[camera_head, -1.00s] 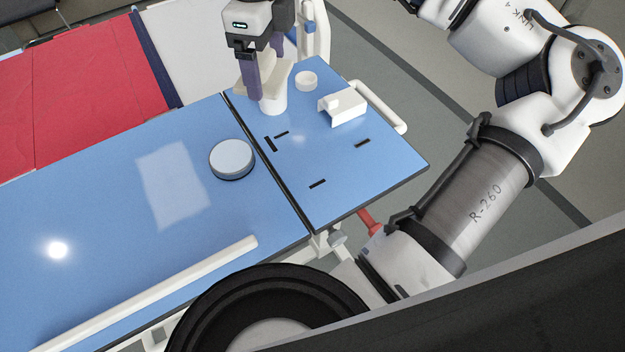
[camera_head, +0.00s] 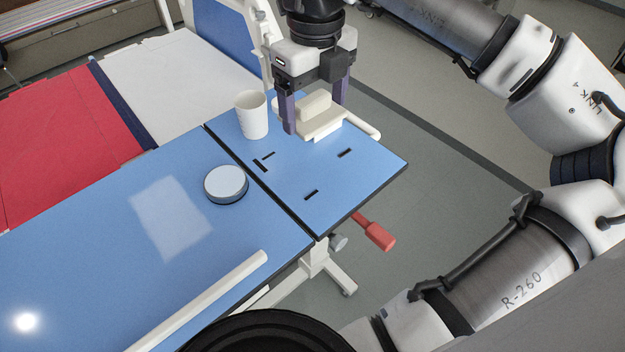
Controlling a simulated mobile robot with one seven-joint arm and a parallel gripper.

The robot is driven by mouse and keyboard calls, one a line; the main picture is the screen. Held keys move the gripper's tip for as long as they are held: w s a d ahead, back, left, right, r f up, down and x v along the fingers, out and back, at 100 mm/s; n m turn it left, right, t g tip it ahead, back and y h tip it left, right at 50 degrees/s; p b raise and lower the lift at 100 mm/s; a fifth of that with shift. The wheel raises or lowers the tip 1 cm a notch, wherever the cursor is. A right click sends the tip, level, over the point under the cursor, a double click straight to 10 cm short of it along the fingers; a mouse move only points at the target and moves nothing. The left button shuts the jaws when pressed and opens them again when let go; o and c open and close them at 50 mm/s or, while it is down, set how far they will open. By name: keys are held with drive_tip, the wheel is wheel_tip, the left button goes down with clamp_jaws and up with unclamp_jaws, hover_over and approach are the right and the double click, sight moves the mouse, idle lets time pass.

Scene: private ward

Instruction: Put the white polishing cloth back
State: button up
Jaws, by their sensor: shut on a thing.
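My gripper (camera_head: 316,112) is above the far right part of the blue table, its two purple fingers on either side of a pale cream-white folded piece (camera_head: 315,103). It is shut on this piece, which looks like the white polishing cloth. The cloth appears directly over or against a small white block-like holder (camera_head: 326,128) on the table. I cannot tell whether they touch. The near finger hides part of the table behind it.
A white cup (camera_head: 252,118) stands left of my gripper. A pale round disc (camera_head: 226,183) lies near the seam of the blue tabletop (camera_head: 110,260). Dark slots mark the right panel (camera_head: 350,180). A white rail (camera_head: 362,127) runs along its far edge.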

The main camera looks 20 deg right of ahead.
sight(314, 188)
wheel_tip(314, 188, down, 18)
drive_tip(key=p, duration=0.2)
drive_tip(key=shift+r+p, duration=0.25)
drive_tip(key=shift+p, duration=0.1)
drive_tip(key=shift+f, duration=0.2)
drive_tip(key=o, duration=0.9)
drive_tip(key=shift+r, duration=0.2)
wheel_tip(314, 188, up, 12)
drive_tip(key=shift+b, duration=1)
